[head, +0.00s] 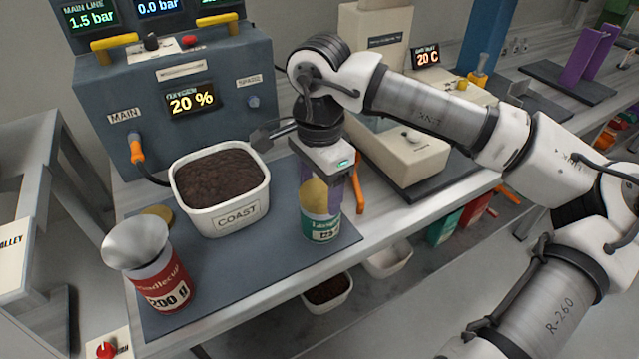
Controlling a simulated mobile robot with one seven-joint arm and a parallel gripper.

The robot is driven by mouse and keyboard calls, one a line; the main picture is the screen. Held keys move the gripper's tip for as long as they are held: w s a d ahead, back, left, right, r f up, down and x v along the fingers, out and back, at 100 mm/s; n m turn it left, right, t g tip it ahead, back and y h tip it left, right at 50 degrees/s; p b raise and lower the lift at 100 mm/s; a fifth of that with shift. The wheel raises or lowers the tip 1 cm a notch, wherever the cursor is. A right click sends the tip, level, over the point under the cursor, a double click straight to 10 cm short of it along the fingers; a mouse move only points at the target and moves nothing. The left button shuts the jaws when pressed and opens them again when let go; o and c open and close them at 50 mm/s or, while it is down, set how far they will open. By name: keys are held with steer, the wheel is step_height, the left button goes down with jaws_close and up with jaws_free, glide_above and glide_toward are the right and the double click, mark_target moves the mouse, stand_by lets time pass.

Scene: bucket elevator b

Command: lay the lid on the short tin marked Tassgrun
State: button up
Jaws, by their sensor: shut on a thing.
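A short tin with a green and white label (322,228) stands on the right part of the dark mat. Its marking is too small and angled to read surely. My gripper (322,205) points down right over this tin, with its fingers at the tin's mouth. It is shut on what looks like a gold lid (314,195), tilted at the tin's top; the fingers partly hide it. I cannot tell whether it touches the rim. Another gold disc (157,213), like a lid, lies on the mat at the left, partly hidden behind a metal funnel.
The funnel (136,243) sits on a red tin (165,284) marked 200 g. A white tub of dark grounds marked COAST (238,217) stands between the tins. A control box (185,105) is behind. The mat's front middle (255,275) is bare.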

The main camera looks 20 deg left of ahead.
steer(key=shift+f+b, duration=0.3)
steer(key=shift+b, duration=0.1)
stand_by(0.5)
stand_by(0.3)
steer(key=o, duration=1.2)
steer(key=shift+r, duration=0.15)
steer(key=shift+r+p, duration=2.45)
steer(key=shift+r, duration=1.5)
steer(key=shift+f, duration=0.1)
